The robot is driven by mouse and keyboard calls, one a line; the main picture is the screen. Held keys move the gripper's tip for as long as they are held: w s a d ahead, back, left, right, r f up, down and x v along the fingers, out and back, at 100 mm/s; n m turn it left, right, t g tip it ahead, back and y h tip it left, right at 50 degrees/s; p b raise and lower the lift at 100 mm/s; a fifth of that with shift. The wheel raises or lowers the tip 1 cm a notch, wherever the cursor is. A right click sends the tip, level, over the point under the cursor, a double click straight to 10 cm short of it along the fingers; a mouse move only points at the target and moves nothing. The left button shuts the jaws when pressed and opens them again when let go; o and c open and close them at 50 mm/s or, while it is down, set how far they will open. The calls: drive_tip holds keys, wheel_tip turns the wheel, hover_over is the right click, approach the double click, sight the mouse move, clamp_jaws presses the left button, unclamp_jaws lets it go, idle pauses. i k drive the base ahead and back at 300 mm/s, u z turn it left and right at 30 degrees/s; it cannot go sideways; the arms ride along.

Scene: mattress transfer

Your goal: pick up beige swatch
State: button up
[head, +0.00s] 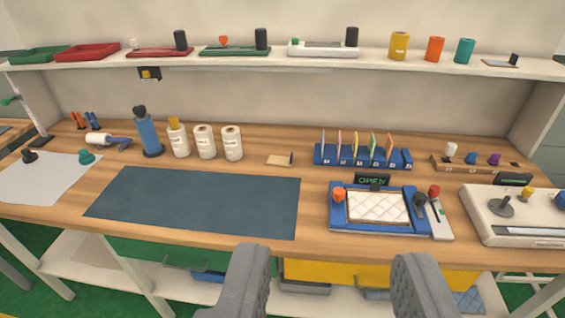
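A small flat beige piece (279,160), which looks like the beige swatch, lies on the wooden worktop behind the dark mat. A small dark block or tab stands at its right end. My gripper (327,262) is open and empty, with its two grey fingers wide apart at the bottom of the view. It is in front of the worktop's front edge, apart from the beige piece, which is farther back and a little to the left.
A dark blue mat (200,200) lies front left. White bottles (205,142) stand left of the beige piece. A blue rack (362,157) with several coloured upright cards is to its right. A blue frame (380,228) holds a white quilted pad. A shelf (200,60) overhangs the back.

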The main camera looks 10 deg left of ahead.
sight(274, 160)
drive_tip(key=u, duration=0.4)
drive_tip(key=i, duration=1.7)
drive_tip(key=z, duration=0.45)
